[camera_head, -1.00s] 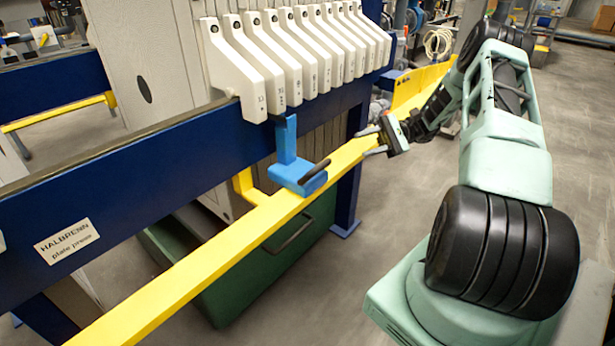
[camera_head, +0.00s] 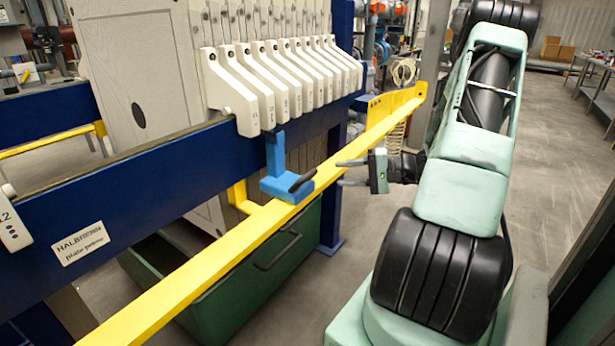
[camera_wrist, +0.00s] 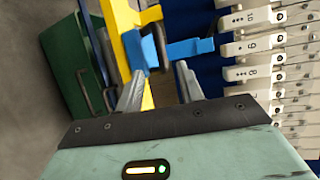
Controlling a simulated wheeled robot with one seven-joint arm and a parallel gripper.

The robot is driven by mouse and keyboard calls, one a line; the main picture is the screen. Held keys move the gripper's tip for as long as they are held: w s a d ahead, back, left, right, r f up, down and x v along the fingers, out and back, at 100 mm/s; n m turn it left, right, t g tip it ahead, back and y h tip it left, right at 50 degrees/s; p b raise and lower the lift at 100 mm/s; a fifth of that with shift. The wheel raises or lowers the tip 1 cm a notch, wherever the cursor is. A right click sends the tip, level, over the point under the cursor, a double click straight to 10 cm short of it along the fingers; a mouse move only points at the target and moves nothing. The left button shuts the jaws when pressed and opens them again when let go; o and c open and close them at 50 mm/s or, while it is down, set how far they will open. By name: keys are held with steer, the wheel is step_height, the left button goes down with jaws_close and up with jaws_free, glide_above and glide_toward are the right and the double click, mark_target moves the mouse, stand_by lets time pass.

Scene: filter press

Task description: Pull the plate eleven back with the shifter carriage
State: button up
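The blue shifter carriage (camera_head: 285,186) sits on the yellow rail in the head view. Its black handle (camera_head: 301,181) points right, and its upright tab rises close to the lower end of plate eleven's white handle (camera_head: 242,100); I cannot tell if they touch. Plate eleven is the nearest in the row of white-handled plates. My gripper (camera_head: 342,173) is open and empty, right of the carriage and apart from it. In the wrist view the carriage (camera_wrist: 178,48) and its black handle (camera_wrist: 152,55) lie ahead of my open fingers (camera_wrist: 160,88).
The yellow rail (camera_head: 190,283) runs along the blue press beam (camera_head: 150,185). A separate white plate handle (camera_head: 12,222) marked 12 is at the left edge. A green bin (camera_head: 225,310) stands below the rail.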

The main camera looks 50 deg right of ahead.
mark_target(309, 173)
steer(key=x, duration=1)
steer(key=shift+w+a, duration=0.15)
steer(key=shift+w, duration=0.2)
jaws_close()
